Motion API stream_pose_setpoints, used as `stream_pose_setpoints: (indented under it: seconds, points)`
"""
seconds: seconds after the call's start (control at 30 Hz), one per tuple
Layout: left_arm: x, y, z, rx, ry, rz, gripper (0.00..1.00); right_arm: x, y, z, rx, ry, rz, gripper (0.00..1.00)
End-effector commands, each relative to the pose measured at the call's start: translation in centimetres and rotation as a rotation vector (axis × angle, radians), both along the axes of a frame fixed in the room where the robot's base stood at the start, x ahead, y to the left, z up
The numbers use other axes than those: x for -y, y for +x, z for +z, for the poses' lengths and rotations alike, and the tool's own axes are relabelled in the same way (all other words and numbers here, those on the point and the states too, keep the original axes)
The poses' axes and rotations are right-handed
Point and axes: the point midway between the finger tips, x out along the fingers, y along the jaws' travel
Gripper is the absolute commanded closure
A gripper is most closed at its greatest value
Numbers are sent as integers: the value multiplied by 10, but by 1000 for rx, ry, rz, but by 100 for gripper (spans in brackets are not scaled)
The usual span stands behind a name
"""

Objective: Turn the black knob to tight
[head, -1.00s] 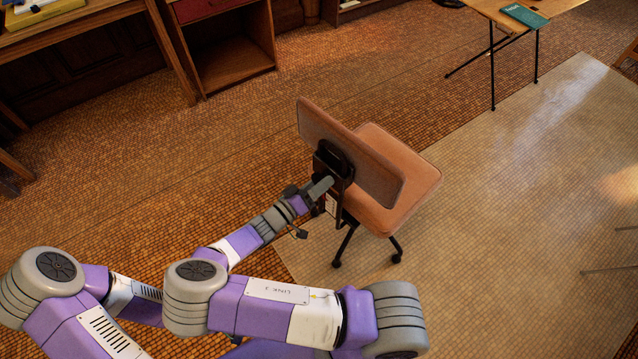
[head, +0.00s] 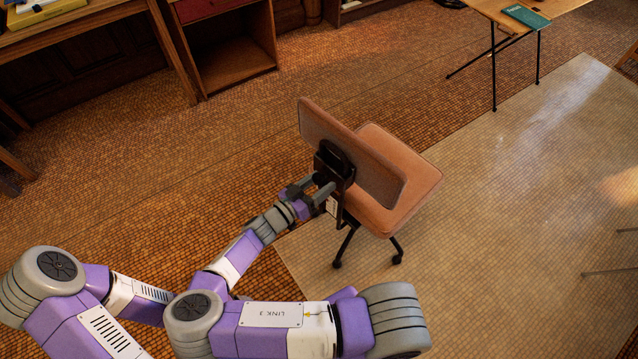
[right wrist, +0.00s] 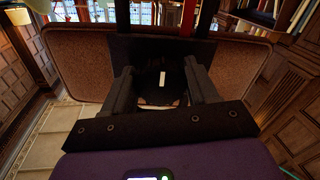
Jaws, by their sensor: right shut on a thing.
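The black knob (right wrist: 150,80) is on the back of a chair with a pink-brown backrest (head: 375,175) and seat (head: 415,180). In the right wrist view the knob sits between the two fingers of my right gripper (right wrist: 163,88), which is shut on it. A short white mark on the knob stands upright in that view. In the head view my right gripper (head: 319,186) reaches the black bracket (head: 335,158) behind the backrest, and its fingers partly hide the knob. My left gripper is not in view.
A white tag (head: 332,206) hangs below the bracket; its text is unreadable. The chair stands on dark legs on a pale floor area (head: 480,230). A table (head: 555,8) with a green book (head: 525,16) is at the top right. Open floor surrounds the chair.

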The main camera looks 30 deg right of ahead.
Motion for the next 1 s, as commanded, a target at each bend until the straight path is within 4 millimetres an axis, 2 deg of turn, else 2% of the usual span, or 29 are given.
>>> stream_pose_setpoints:
  seconds: [0.4, 0.43, 0.57, 0.87, 1.0]
  points:
    - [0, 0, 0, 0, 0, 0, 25, 0, 0, 2, 12, 0, 0, 72]
    - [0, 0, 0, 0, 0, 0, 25, 0, 0, 2, 12, 0, 0, 40]
    - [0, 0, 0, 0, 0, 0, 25, 0, 0, 1, 11, 1, 0, 21]
    - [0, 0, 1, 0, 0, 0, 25, 0, 0, 1, 9, 1, -1, 21]
    - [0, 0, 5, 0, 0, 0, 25, 0, 0, 7, 9, 1, -1, 21]
